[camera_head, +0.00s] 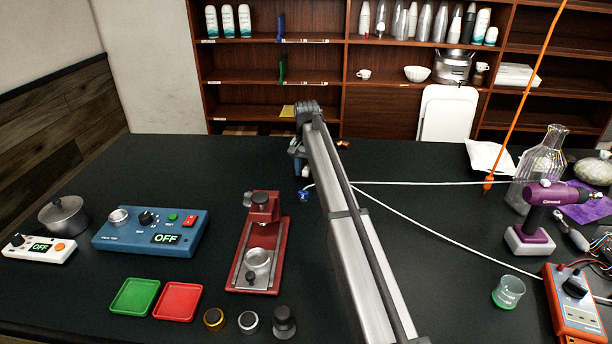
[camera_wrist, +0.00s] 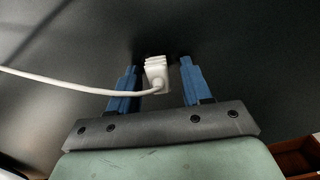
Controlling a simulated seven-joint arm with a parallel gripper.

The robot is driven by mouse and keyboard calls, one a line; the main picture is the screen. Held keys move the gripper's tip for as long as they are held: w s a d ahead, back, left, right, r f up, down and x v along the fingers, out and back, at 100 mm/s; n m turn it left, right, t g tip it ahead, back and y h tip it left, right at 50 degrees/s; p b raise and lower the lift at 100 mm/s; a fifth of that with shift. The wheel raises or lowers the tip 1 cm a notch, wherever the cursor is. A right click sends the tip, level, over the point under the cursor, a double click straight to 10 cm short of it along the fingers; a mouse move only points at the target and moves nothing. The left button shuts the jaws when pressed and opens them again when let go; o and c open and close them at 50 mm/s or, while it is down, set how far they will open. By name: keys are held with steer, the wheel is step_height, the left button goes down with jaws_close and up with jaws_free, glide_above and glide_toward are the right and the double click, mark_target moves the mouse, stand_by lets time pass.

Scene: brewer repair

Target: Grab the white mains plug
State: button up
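In the wrist view the white mains plug (camera_wrist: 156,74) lies between the two blue fingers of my gripper (camera_wrist: 158,66). The fingers are apart, with a dark gap visible on the right side of the plug and a narrower one on the left. The white cable (camera_wrist: 70,89) runs from the plug to the left edge of that view. In the head view my gripper (camera_head: 300,160) is low over the far part of the black table, partly hidden by my arm. I cannot make out the plug clearly there.
White cable (camera_head: 430,183) stretches right across the black table (camera_head: 400,160). A red press-like machine (camera_head: 262,235) and blue control box (camera_head: 155,232) stand left of my arm. A purple drill (camera_head: 540,215), glass flask (camera_head: 545,160) and orange meter (camera_head: 575,305) stand right. Shelves are behind.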

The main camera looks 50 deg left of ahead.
jaws_close()
steer(key=shift+r, duration=0.1)
stand_by(0.3)
